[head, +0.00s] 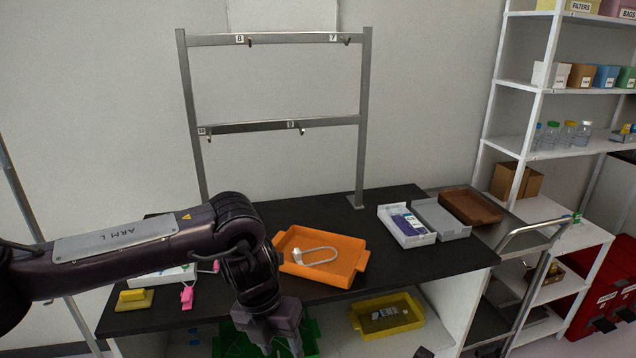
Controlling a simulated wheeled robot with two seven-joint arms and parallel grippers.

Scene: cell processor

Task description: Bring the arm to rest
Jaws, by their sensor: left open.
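My left arm (130,245) comes in from the left, across the front left of the dark bench. It bends down at its wrist. My left gripper (280,342) points downward in front of the bench's front edge, over a green tray (312,335) on the lower level. It is open, and I see nothing held in it. The tips are near the bottom of the picture. My right gripper does not show.
The dark bench (390,268) carries an orange tray (350,262) with a white looped tube (318,256), grey trays (440,218) and a brown tray (470,206). A yellow tray (388,328) sits below. A metal rack (275,126) stands behind; a trolley (520,270) stands right.

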